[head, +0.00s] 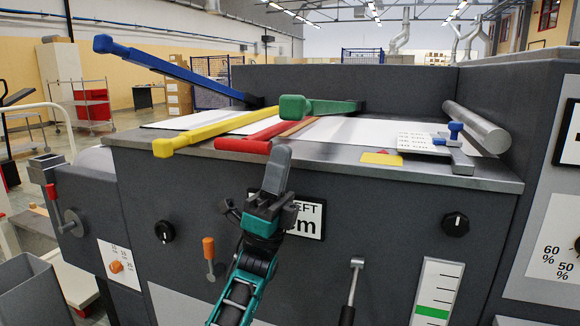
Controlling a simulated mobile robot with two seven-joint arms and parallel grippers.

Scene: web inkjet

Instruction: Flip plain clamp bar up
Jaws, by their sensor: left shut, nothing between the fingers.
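Several coloured clamp bars show on the worktop (350,160). A blue bar (170,70) is tilted up, its handle end high at the left. A yellow bar (205,132) and a red bar (265,135) lie low across the white sheet (350,130). A green-handled bar (310,107) sits behind the red one, beside a thin brown strip. I cannot tell which bar is the plain one. My left gripper (279,154) is shut and empty, pointing up at the worktop's front edge, just in front of the red bar. My right gripper is not in view.
A steel roller (477,127) and a grey bracket with a blue knob (455,131) stand at the right of the worktop. The front panel has black knobs (455,224), an orange lever (209,250) and a metal-tipped lever (356,264). A sign (313,217) is partly behind my gripper.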

